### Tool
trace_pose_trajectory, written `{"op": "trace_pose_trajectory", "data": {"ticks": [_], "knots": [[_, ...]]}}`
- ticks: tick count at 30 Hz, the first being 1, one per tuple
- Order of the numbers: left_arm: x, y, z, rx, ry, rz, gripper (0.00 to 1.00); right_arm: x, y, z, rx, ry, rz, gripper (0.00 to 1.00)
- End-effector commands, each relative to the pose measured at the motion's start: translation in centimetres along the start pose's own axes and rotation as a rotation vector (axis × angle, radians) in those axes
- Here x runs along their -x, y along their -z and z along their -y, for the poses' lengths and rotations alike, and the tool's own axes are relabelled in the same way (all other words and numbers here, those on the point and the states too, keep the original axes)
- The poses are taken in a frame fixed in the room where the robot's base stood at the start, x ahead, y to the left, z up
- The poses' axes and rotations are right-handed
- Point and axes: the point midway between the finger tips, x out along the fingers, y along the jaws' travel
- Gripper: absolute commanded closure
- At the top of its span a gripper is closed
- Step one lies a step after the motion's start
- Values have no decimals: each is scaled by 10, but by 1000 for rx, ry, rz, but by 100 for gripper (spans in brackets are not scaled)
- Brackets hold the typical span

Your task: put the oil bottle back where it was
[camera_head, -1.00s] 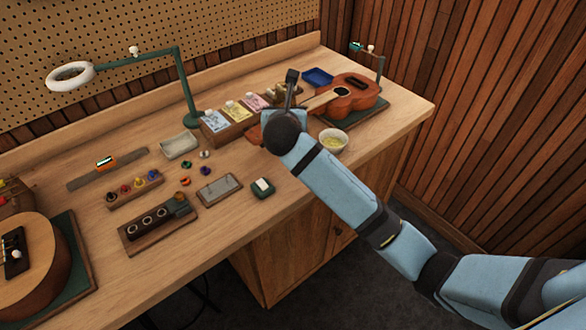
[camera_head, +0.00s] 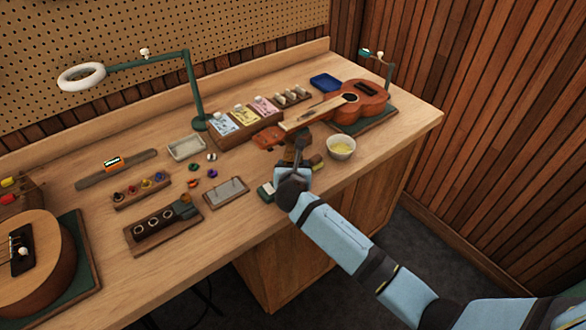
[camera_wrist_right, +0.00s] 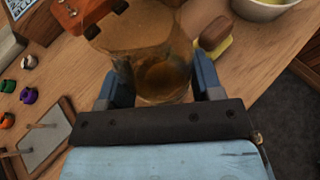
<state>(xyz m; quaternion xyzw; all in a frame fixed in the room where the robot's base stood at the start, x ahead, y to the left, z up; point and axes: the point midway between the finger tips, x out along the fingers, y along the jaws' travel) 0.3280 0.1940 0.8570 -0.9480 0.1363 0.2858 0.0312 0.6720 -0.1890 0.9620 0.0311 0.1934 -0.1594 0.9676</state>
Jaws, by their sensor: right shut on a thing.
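The oil bottle (camera_wrist_right: 160,72), amber and see-through, sits between the two fingers of my right gripper (camera_wrist_right: 155,85) in the right wrist view. The fingers are shut on its sides. In the head view my right gripper (camera_head: 299,160) is over the front part of the bench, left of the white bowl (camera_head: 341,147). The arm and gripper hide most of the bottle there. I cannot tell whether its base touches the bench. My left gripper is not in view.
A ukulele (camera_head: 355,103) lies on a green mat behind the gripper, its headstock (camera_head: 268,138) close by. A yellow and brown block (camera_wrist_right: 214,38) is right beside the bottle.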

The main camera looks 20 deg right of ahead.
Motion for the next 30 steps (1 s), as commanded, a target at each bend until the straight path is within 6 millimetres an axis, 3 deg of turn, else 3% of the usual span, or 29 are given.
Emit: {"op": "trace_pose_trajectory", "data": {"ticks": [12,13,16,26,30], "knots": [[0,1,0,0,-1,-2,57,-4,8,0,0,-1,1,68],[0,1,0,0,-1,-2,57,-4,8,0,0,-1,0,36],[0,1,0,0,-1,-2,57,-4,8,0,0,-1,0,15],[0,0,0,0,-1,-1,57,-2,4,0,-2,-1,1,15],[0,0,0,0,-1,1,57,16,6,0,-1,-1,1,15]]}}
